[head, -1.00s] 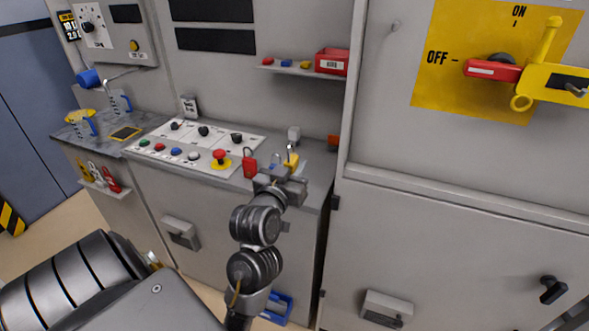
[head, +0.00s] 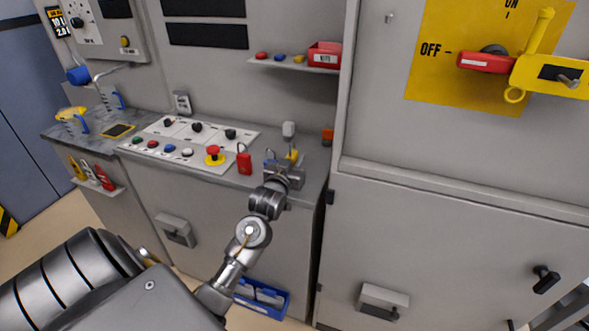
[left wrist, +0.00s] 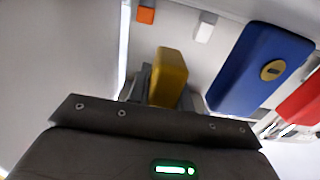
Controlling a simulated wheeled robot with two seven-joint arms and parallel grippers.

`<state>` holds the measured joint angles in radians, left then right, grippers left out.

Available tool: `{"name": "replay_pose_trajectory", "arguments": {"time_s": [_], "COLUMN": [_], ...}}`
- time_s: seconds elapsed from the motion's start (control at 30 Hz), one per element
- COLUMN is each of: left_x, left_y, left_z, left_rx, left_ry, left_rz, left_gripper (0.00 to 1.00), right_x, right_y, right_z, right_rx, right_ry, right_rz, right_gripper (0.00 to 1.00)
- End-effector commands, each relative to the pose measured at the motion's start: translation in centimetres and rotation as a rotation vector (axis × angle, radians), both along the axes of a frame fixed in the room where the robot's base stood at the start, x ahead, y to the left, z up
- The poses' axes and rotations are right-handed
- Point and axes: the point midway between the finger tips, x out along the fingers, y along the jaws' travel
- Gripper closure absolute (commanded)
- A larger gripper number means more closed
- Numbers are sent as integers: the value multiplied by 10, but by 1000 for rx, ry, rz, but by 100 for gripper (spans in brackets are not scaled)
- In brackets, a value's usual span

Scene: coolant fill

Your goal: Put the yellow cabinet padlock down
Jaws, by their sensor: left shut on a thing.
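The yellow padlock (left wrist: 170,78) sits between the fingers of my left gripper (left wrist: 165,88) in the left wrist view, and the gripper is shut on it. In the head view the left gripper (head: 286,172) is low over the right end of the grey counter, and only a small part of the yellow padlock (head: 293,156) shows past it. I cannot tell whether the padlock touches the counter. A blue padlock (left wrist: 262,68) stands just to its right in the left wrist view, and a red padlock (head: 244,160) stands farther left on the counter. My right gripper is not in view.
The control panel (head: 190,143) with knobs and buttons lies left of the padlocks. A small white block (head: 288,129) and an orange block (head: 327,136) are behind the gripper. The tall cabinet (head: 440,215) bounds the counter on the right. A shelf (head: 290,66) hangs above.

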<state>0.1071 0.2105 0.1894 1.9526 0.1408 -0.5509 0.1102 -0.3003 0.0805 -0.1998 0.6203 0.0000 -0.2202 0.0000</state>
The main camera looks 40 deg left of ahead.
Motion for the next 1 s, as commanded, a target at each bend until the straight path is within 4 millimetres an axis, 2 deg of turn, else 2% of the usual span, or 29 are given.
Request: {"name": "replay_pose_trajectory", "arguments": {"time_s": [0.23,0.67,0.7,0.8,0.87,1.0], "left_x": [3,3,3,3,3,3], "left_y": [2,2,2,2,2,2], "left_z": [-30,-38,-39,-38,-38,-38], "left_rx": [0,0,0,0,0,1], "left_ry": [4,1,2,2,2,1], "left_rz": [0,0,0,0,0,0], "left_gripper": [100,100,77,64,57,57], "right_x": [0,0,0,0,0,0], "right_y": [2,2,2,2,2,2], "right_z": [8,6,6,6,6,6], "right_rx": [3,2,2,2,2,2], "right_ry": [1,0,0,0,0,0], "right_rz": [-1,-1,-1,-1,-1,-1], "right_gripper": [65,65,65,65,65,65]}}
